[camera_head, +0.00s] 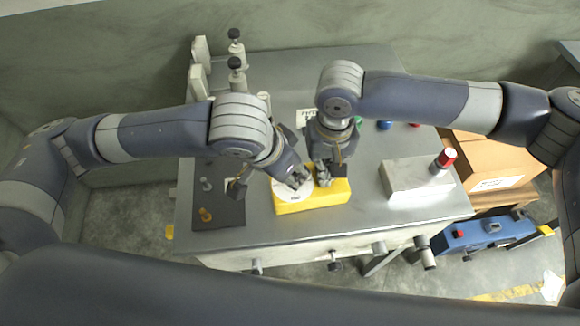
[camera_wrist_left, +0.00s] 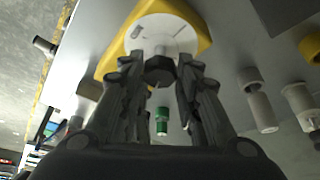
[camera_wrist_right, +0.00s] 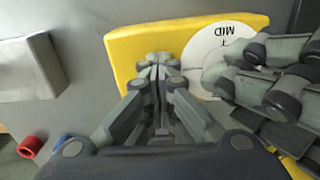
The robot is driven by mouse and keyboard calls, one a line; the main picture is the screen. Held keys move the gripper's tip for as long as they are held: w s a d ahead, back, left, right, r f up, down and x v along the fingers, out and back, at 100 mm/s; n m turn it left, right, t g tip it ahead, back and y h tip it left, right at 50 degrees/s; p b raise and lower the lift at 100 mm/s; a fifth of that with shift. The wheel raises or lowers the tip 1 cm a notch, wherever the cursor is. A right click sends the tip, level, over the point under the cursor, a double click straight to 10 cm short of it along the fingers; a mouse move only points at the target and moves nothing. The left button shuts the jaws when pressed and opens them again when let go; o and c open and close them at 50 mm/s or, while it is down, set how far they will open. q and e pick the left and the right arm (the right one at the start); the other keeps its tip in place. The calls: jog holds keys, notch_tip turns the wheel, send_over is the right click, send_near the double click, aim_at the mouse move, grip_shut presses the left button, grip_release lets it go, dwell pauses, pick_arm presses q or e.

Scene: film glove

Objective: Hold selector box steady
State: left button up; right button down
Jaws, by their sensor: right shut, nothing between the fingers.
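The selector box is a yellow box (camera_head: 312,200) with a round white dial, lying on the grey bench. The dial plate (camera_wrist_left: 165,32) shows in the left wrist view, with a dark knob (camera_wrist_left: 160,70) in front of it. My left gripper (camera_head: 298,180) is at the dial, its two fingers closed on either side of the knob. My right gripper (camera_head: 325,178) is shut and empty, its tips at the yellow box beside the dial. In the right wrist view the tips (camera_wrist_right: 158,62) are together over the yellow surface; whether they touch it is unclear. The left fingers hide part of the dial.
A dark mat (camera_head: 218,208) with small pegs lies left of the box. Grey bottle-like parts (camera_head: 237,75) stand at the back left. A cardboard box (camera_head: 495,165) is beyond the bench.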

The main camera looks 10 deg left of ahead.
pick_arm(q)
jog(key=shift+m+g+h, duration=0.6)
jog(key=shift+m+g, duration=0.1)
jog(key=shift+m, duration=1.6)
pick_arm(e)
jog(key=shift+d+f, duration=0.1)
jog(key=shift+f, duration=0.2)
pick_arm(q)
jog(key=o, duration=1.1)
jog(key=shift+c, duration=0.2)
pick_arm(e)
jog(key=shift+s, duration=0.1)
pick_arm(q)
jog(key=shift+w, duration=0.1)
jog(key=shift+a+r, duration=0.2)
jog(key=shift+r, duration=0.25)
jog(key=v, duration=1.1)
jog(key=shift+s, duration=0.25)
